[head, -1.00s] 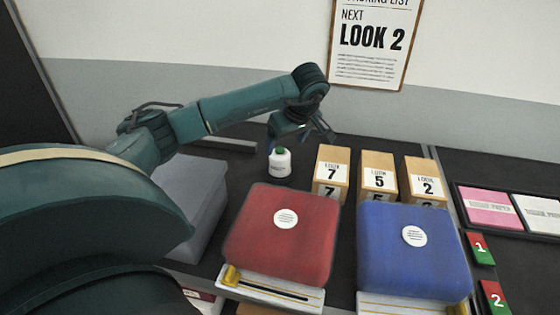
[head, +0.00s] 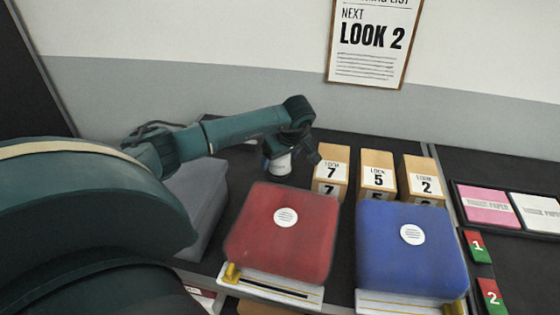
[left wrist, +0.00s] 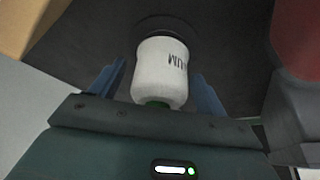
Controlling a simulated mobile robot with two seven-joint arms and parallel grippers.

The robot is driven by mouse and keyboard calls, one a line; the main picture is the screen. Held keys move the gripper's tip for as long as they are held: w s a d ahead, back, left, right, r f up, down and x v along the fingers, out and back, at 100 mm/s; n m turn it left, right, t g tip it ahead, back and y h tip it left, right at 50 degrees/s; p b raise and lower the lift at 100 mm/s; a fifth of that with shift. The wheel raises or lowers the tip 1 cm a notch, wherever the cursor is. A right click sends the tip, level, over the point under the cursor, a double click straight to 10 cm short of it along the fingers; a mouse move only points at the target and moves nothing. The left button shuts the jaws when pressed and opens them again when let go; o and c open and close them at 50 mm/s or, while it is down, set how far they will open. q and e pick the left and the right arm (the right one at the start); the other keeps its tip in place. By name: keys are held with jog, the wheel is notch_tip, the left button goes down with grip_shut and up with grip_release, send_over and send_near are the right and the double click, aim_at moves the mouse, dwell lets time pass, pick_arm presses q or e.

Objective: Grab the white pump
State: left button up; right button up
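A small white bottle (head: 280,167) with lettering stands on the dark counter, left of the LOOK boxes. Its green cap shows in the left wrist view, where the bottle (left wrist: 160,68) lies between the blue fingers. I cannot tell if it is a pump; no shoe shows. My left gripper (head: 290,152) is over the bottle and hides its top in the head view. In the left wrist view the left gripper (left wrist: 158,72) is open, with a finger on each side of the bottle and a gap at least on the left. My right gripper is not in view.
Wooden boxes marked LOOK 7 (head: 331,171), LOOK 5 (head: 377,175) and LOOK 2 (head: 424,180) stand right of the bottle. A red case (head: 300,245) and a blue case (head: 412,265) lie in front. A grey box (head: 195,200) stands at left.

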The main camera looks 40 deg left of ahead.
pick_arm(q)
jog(key=c, duration=1.2)
jog(key=shift+r, duration=0.1)
